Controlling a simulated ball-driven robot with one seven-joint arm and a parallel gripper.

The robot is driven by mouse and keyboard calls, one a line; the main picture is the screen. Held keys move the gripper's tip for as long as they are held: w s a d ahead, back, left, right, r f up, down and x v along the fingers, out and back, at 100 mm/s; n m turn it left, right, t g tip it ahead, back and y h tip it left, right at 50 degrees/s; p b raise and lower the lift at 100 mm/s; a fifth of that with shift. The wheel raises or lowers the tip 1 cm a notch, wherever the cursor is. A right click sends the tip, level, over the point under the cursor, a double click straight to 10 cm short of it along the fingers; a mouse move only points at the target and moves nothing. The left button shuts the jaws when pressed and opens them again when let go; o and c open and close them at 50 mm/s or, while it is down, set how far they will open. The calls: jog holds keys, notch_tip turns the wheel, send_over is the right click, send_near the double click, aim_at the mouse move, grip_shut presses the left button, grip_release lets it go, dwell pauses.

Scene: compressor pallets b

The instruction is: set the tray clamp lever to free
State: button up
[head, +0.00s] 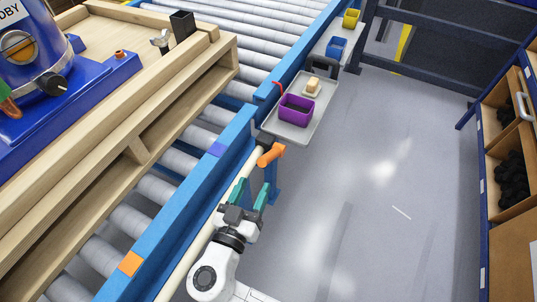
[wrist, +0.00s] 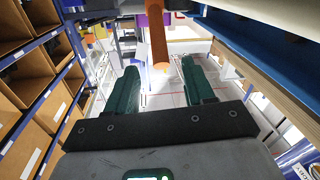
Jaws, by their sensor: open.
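An orange lever handle (head: 271,154) sits on a blue post at the conveyor's side rail, pointing up and to the right in the head view. No label on it can be read. My gripper (head: 251,188) is open just below it in that view, its two green fingers pointing towards the handle. In the wrist view the orange handle (wrist: 158,40) comes down from the top, its end between the open fingertips (wrist: 159,66), with a visible gap on each side. Whether it lies in the finger plane or beyond is unclear. A grey tray (head: 314,121) is beyond the lever.
The tray carries a purple bin (head: 295,110) and a small tan block (head: 312,85); a thin red part (head: 279,88) stands at its left edge. The roller conveyor bears a wooden pallet (head: 130,150) with a blue machine. Grey floor (head: 370,220) is clear right, before shelves (head: 505,190).

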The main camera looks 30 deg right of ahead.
aim_at(267, 158)
jog(key=p+x, duration=0.2)
jog(key=x, duration=0.8)
jog(key=shift+d, duration=0.1)
grip_shut()
dwell(0.3)
